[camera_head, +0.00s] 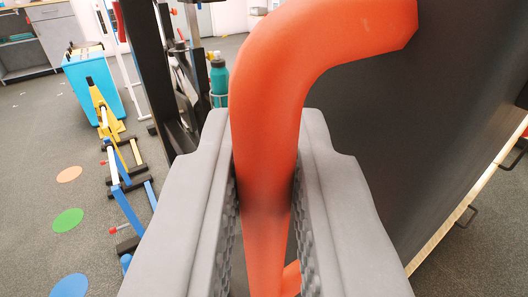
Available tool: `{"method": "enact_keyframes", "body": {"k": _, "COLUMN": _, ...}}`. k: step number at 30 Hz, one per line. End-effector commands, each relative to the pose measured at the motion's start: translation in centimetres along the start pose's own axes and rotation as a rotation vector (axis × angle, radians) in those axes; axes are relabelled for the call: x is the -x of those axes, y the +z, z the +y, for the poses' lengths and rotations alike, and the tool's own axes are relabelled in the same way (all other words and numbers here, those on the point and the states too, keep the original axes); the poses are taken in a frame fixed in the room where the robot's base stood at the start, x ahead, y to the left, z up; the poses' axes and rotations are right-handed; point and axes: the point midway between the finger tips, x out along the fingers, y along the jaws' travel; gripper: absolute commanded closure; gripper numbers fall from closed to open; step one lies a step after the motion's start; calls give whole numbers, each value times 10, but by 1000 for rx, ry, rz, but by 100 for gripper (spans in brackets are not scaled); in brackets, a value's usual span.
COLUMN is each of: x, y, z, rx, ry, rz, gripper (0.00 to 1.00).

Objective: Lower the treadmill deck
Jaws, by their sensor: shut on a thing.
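The treadmill deck (430,120) is a large dark panel that fills the right of the view and stands steeply raised. A thick, bent orange handle (275,70) runs up the middle, and its upper end bends right and meets the dark panel. My gripper (264,150) has its two grey, ridged jaws on either side of the handle's lower part and is shut on it. The jaws hide part of the handle. The deck's lower end is out of view.
A black upright frame (150,75) and a teal bottle (219,78) in a holder stand left of the handle. Farther left are a blue bin (92,85) and low yellow and blue bars (125,195). Coloured floor dots (68,220) lie on open grey floor.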

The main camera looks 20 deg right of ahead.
Motion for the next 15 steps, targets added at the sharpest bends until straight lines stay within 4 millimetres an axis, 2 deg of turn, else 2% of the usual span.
{"method": "enact_keyframes", "body": {"k": 1, "x": 11, "y": 3, "z": 10, "rx": -5, "ry": 5, "rz": 8, "gripper": 100}}
{"method": "enact_keyframes", "body": {"k": 15, "x": 114, "y": 18, "z": 80, "rx": -98, "ry": 5, "rz": 142, "gripper": 100}}
